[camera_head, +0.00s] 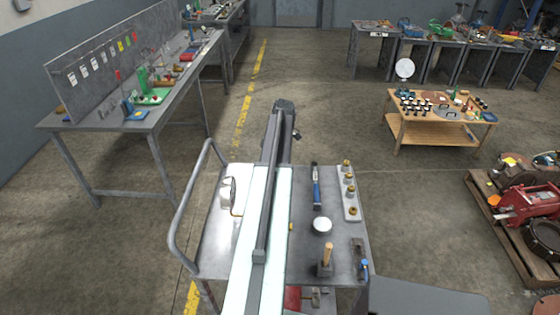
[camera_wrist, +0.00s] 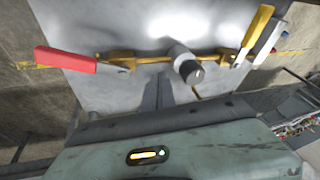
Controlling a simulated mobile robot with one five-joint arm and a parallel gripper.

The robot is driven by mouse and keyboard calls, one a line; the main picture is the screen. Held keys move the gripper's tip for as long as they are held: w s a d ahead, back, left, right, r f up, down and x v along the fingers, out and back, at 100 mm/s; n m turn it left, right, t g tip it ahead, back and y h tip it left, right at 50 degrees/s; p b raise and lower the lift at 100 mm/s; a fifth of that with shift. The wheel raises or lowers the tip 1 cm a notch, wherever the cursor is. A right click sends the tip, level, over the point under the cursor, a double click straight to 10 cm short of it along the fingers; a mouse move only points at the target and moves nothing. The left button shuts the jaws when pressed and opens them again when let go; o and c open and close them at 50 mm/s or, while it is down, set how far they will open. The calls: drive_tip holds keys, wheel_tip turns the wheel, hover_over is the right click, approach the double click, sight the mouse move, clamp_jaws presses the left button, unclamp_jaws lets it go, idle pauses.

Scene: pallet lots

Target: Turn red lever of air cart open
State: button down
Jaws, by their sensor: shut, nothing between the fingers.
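The red lever (camera_wrist: 65,60) shows in the wrist view at upper left. It points left from a brass valve pipe (camera_wrist: 145,59) that runs across a grey metal plate. A yellow lever (camera_wrist: 257,32) stands slanted upward at the right end of the pipe. A grey round fitting (camera_wrist: 186,65) sits at the middle. My gripper (camera_wrist: 166,84) is shut and empty, below the pipe and to the right of the red lever, apart from it. The cart top (camera_head: 213,250) is in the head view, partly covered by my arm. I cannot make out the red lever or my gripper there.
On the cart stand a gauge (camera_head: 228,193), a blue-handled tool (camera_head: 316,186), brass knobs on a strip (camera_head: 349,188) and a wooden-handled tool (camera_head: 327,258). A curved rail (camera_head: 180,215) bounds its left side. A workbench (camera_head: 110,118) stands at left, a low wooden table (camera_head: 430,130) at right.

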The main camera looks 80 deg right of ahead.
drive_tip(key=m, duration=0.3)
drive_tip(key=w+d+m+t, duration=0.1)
drive_tip(key=m, duration=0.2)
drive_tip(key=w+d+m+t, duration=0.1)
drive_tip(key=m, duration=0.2)
drive_tip(key=shift+w+d+r+h, duration=0.15)
drive_tip(key=shift+d+r+h, duration=0.05)
drive_tip(key=shift+h, duration=0.2)
drive_tip(key=s+d+r+m+t+h+b, duration=0.1)
drive_tip(key=s+d+m+t+h+b, duration=0.2)
drive_tip(key=s+m, duration=0.5)
drive_tip(key=s+d+r+m+t+h+b, duration=0.1)
drive_tip(key=s+d+m+t, duration=0.1)
drive_tip(key=s+d+m, duration=0.5)
drive_tip(key=shift+m, duration=0.8)
drive_tip(key=b+x, duration=0.2)
drive_tip(key=x, duration=0.1)
drive_tip(key=a+b+x, duration=0.1)
drive_tip(key=b+x, duration=0.2)
drive_tip(key=x, duration=0.1)
drive_tip(key=f+b+x, duration=0.1)
drive_tip(key=b+x, duration=0.2)
drive_tip(key=shift+s+a+f, duration=0.15)
drive_tip(key=shift+a+f, duration=0.05)
drive_tip(key=w, duration=0.1)
drive_tip(key=w+r+p, duration=0.1)
drive_tip(key=shift+w+d, duration=0.25)
drive_tip(key=shift+w, duration=0.55)
drive_tip(key=shift+d, duration=0.1)
